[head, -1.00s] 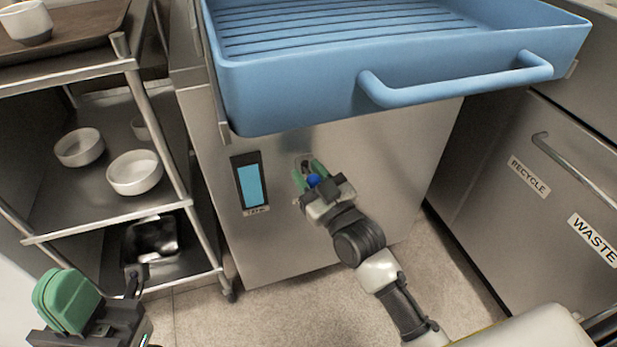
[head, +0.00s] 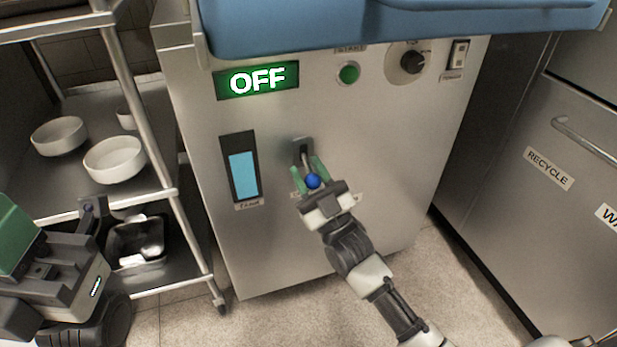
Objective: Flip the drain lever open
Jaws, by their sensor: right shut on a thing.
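The drain lever (head: 313,181) has a blue ball end and sits in a dark slotted mount on the front of the steel machine (head: 400,150). My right gripper (head: 311,178) is shut on the lever, with its green fingers on either side of the blue ball. The fingers hide part of the lever and the label under it. My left gripper (head: 12,240) is at the lower left, cut by the picture edge, away from the machine; its jaw opening does not show clearly.
A lit display (head: 257,80) reads OFF, above a blue tank gauge (head: 243,175). A green start button (head: 348,72), a knob (head: 411,62) and a power switch (head: 458,53) are at the top. A blue tray (head: 300,25) overhangs. A steel shelf with bowls (head: 114,160) stands left.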

